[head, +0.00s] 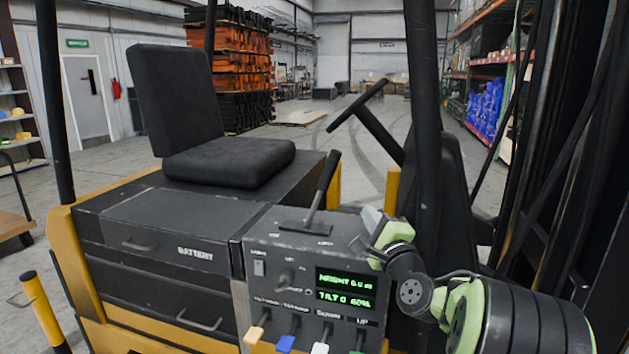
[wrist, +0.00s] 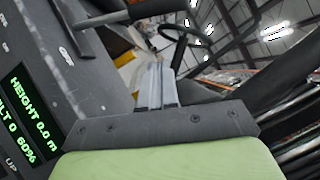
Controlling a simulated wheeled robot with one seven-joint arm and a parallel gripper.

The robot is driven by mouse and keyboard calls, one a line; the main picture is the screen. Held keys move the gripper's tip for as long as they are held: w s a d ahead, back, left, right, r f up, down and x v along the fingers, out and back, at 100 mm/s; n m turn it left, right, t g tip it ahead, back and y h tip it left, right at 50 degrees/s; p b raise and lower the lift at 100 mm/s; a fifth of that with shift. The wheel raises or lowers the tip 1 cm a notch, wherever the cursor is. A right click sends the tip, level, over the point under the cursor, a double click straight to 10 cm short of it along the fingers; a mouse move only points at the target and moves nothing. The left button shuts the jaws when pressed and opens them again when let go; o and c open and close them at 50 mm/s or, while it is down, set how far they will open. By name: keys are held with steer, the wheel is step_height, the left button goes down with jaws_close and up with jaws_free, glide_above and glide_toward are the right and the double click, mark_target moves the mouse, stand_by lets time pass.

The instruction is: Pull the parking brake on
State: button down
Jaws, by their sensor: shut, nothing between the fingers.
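The parking brake lever (head: 323,185) appears to be the black lever on top of the forklift's grey console (head: 262,232). It leans up and to the right from a flat black base plate. In the wrist view a dark lever (wrist: 125,14) crosses the top left, and its tip runs toward the upper middle. My gripper (head: 370,216) is just right of the console's top edge, to the right of the lever and apart from it. In the wrist view my gripper's fingers (wrist: 156,82) are together with nothing between them.
The console front carries a green display (head: 345,288), a knob (head: 285,278) and several small coloured levers (head: 286,343). A black seat (head: 225,160) stands behind left. The steering wheel (head: 360,105) and a dark post (head: 422,90) rise behind my gripper. Air above the console is free.

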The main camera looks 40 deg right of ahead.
steer(key=p, duration=0.3)
glide_toward(333, 174)
steer(key=w+d, duration=0.3)
steer(key=d, duration=0.2)
steer(key=shift+w+a+r+p, duration=0.15)
steer(key=shift+w+a, duration=0.25)
steer(key=shift+w, duration=0.3)
steer(key=shift+w+a+r+p, duration=0.15)
steer(key=shift+w+a, duration=0.25)
steer(key=shift+w, duration=0.35)
steer(key=shift+w+a+r, duration=0.1)
steer(key=shift+w+a+r+n+y+p, duration=0.3)
steer(key=shift+r+n+p, duration=0.1)
steer(key=shift+p, duration=0.2)
steer(key=w+a+r+n+g+y+p, duration=0.1)
steer(key=w+a+n+g+p, duration=0.3)
steer(key=w, duration=0.5)
steer(key=a+n+p, duration=0.2)
steer(key=a+p, duration=0.1)
steer(key=shift+r+n+p, duration=0.3)
steer(key=shift+r+p, duration=0.05)
steer(key=shift+a, duration=0.15)
